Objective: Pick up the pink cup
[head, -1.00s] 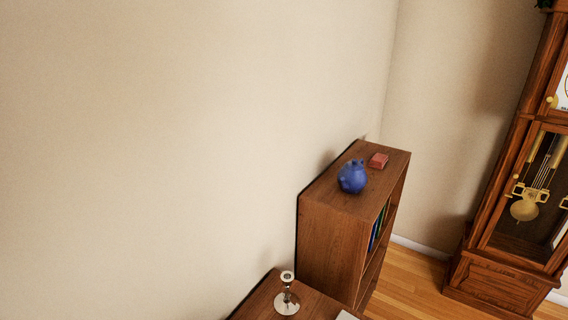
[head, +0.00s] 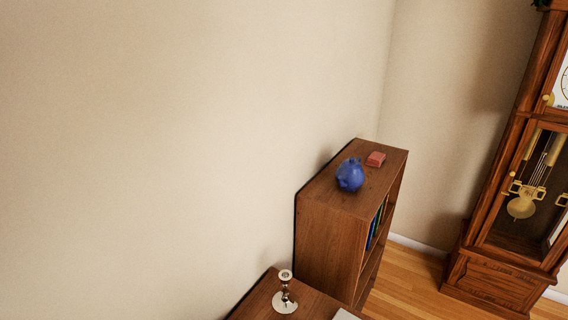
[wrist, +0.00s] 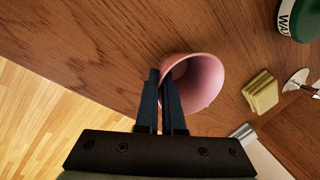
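The pink cup (wrist: 205,82) shows in the wrist view, with its open mouth turned towards my gripper. My gripper (wrist: 163,80) comes in from below with its two dark fingers close together at the cup's near rim. One finger lies outside the rim and the other reaches across the mouth, so the fingers look closed on the cup's wall. The fingers hide part of the rim. I cannot tell whether the cup touches the wooden top (wrist: 100,45). Neither cup nor gripper shows in the head view.
In the wrist view, a yellow block (wrist: 261,92), a green container (wrist: 297,18) and a shiny metal object (wrist: 298,80) are right of the cup. The head view shows a candlestick (head: 285,292), a bookcase (head: 325,222) with a blue pot (head: 350,175), and a tall clock (head: 510,200).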

